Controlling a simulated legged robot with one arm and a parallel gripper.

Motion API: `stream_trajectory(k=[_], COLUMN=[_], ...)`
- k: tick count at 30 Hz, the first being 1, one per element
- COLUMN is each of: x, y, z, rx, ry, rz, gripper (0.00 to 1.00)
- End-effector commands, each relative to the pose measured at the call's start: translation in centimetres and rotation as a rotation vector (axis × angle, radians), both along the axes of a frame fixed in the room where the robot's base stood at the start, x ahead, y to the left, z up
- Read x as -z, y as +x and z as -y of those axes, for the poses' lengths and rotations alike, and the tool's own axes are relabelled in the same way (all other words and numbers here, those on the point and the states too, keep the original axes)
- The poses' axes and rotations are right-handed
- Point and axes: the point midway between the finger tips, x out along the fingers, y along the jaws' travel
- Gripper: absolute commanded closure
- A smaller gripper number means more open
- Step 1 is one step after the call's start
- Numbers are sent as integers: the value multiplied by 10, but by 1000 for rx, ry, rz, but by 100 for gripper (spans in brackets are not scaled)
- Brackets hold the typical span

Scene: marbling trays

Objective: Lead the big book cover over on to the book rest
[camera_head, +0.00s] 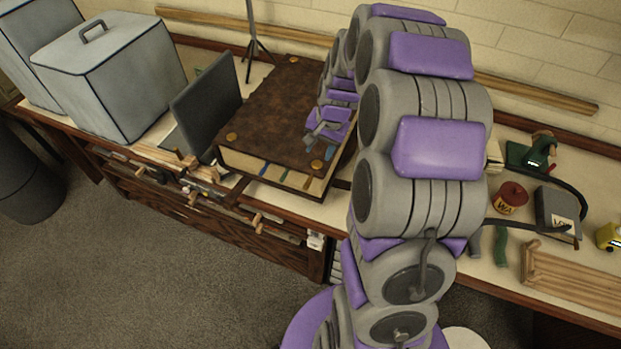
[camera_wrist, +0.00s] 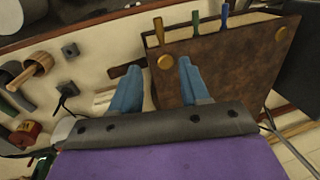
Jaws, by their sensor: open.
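The big book lies closed, its worn brown cover (camera_head: 275,95) on top with brass corner studs and coloured ribbon markers along its front page edge. A dark grey tilted panel (camera_head: 207,105), seemingly the book rest, stands just left of the book. My gripper (camera_head: 322,148) is at the book's right side, near the front right corner. In the wrist view my open gripper (camera_wrist: 158,68) has one blue finger over the brown cover (camera_wrist: 225,65) and the other beyond its edge. A brass stud shows between the fingertips. I cannot tell whether either finger touches the cover.
Pale grey lidded boxes (camera_head: 110,75) stand at the left end of the bench. A thin black stand (camera_head: 252,40) rises behind the book. A red tin (camera_head: 510,198), a grey box (camera_head: 557,213) and a wooden frame (camera_head: 570,285) lie to the right. My arm hides the bench's middle.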

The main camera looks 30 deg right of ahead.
Motion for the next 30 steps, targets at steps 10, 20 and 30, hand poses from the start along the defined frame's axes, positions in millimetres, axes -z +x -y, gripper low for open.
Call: stream_trajectory(k=[10,20,30], x=[31,57,81], y=[5,8,11], z=[-1,-5,-9], rx=[0,-2,-2], ry=[2,4,4], rz=[1,-2,-2], gripper=[55,55,55])
